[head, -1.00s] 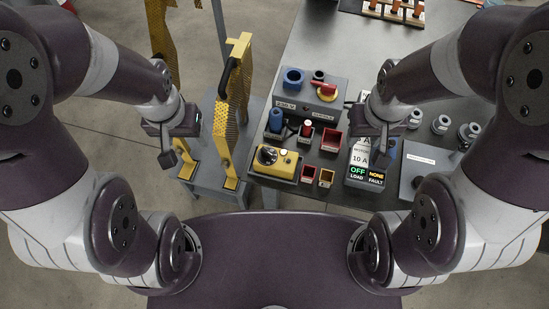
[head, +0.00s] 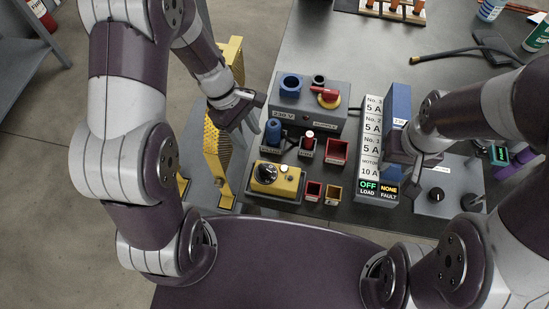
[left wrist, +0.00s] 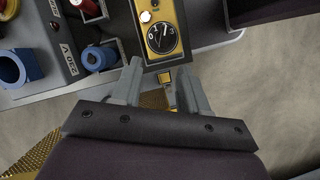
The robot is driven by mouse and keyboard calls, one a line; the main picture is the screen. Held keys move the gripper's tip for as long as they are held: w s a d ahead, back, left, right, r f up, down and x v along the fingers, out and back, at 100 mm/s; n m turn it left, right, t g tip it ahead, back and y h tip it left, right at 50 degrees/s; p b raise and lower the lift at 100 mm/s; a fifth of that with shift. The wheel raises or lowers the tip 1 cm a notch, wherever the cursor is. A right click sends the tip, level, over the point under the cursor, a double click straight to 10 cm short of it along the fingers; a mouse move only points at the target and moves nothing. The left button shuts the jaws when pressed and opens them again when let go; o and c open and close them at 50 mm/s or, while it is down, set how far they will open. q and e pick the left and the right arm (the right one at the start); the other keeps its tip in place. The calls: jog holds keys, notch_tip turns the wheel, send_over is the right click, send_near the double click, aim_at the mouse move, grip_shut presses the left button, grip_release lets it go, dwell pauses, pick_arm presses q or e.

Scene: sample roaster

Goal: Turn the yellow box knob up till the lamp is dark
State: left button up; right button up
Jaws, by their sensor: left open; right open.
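The yellow box (head: 289,184) sits near the front left edge of the bench and has a black knob (head: 266,173) and a small pale lamp (head: 283,168). In the left wrist view the yellow box (left wrist: 171,16) shows at the top, with a black-and-white numbered dial (left wrist: 162,38) and the pale lamp (left wrist: 145,17). My left gripper (head: 252,124) is open and empty, above and left of the box in the head view. Its spread fingers (left wrist: 160,82) are apart from the knob. My right gripper (head: 402,163) is open, close to the labelled panel.
A grey unit (head: 325,112) with a blue ring and red handle stands behind the box. Red and yellow open bins (head: 336,151) stand nearby. A labelled panel (head: 369,150) reads OFF and NONE. A yellow perforated guard (head: 212,150) stands left of the bench.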

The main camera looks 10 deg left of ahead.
aim_at(264, 168)
pick_arm(q)
jog(key=b+x, duration=0.1)
jog(key=x, duration=0.3)
jog(key=b+x, duration=0.1)
jog(key=x, duration=0.3)
jog(key=b+x, duration=0.1)
jog(key=x, duration=0.3)
jog(key=shift+s+f, duration=0.1)
jog(key=shift+s, duration=0.35)
jog(key=shift+f, duration=0.1)
pick_arm(e)
jog(key=f, duration=0.3)
jog(key=shift+s, duration=0.2)
pick_arm(q)
grip_shut()
